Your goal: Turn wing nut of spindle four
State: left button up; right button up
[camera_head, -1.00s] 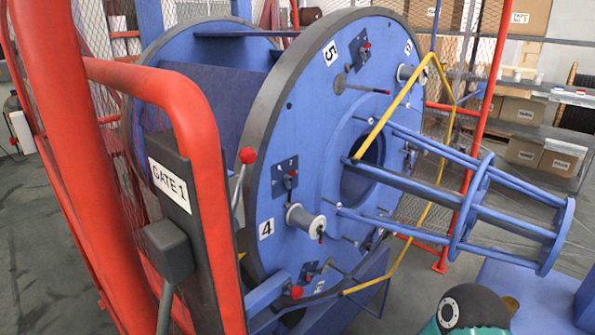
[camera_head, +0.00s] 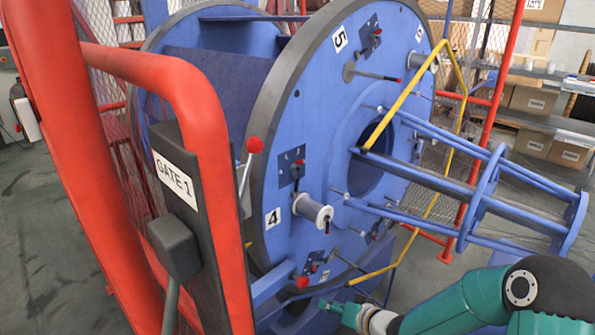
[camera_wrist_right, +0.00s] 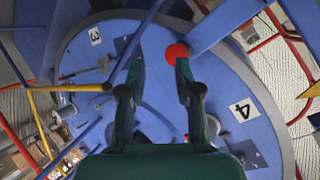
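The blue disc (camera_head: 300,130) faces me, with its number 4 label (camera_head: 273,218) at the lower left. Beside the label, spindle four carries a white spool (camera_head: 310,208), with a small dark wing nut (camera_head: 327,224) at its outer end. The number 4 label also shows in the right wrist view (camera_wrist_right: 242,110); I cannot make out the wing nut there. My right gripper (camera_head: 332,305) is low in front of the disc, below and apart from the spool. In the right wrist view its fingers (camera_wrist_right: 160,65) are apart, with nothing held. My left gripper is out of view.
A red ball knob (camera_head: 302,282) is close to my right gripper. A yellow bar (camera_head: 445,150) and a blue tubular cage (camera_head: 480,200) stick out at the right. The red gate frame (camera_head: 215,130) stands at the left.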

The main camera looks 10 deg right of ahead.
jog(key=w+d+r+n+t+y, duration=0.1)
jog(key=w+d+r+t, duration=0.15)
jog(key=r, duration=0.55)
jog(key=w+d+r+t+y, duration=0.1)
jog(key=w+r, duration=0.2)
jog(key=r, duration=0.6)
jog(key=n+t+y, duration=0.1)
jog(key=n+y, duration=0.2)
send_near(301, 170)
jog(key=p+x, duration=0.3)
jog(key=x, duration=0.7)
jog(key=shift+w+d, duration=0.1)
jog(key=shift+w, duration=0.05)
grip_shut()
jog(key=shift+a, duration=0.5)
jog(key=shift+d, duration=0.35)
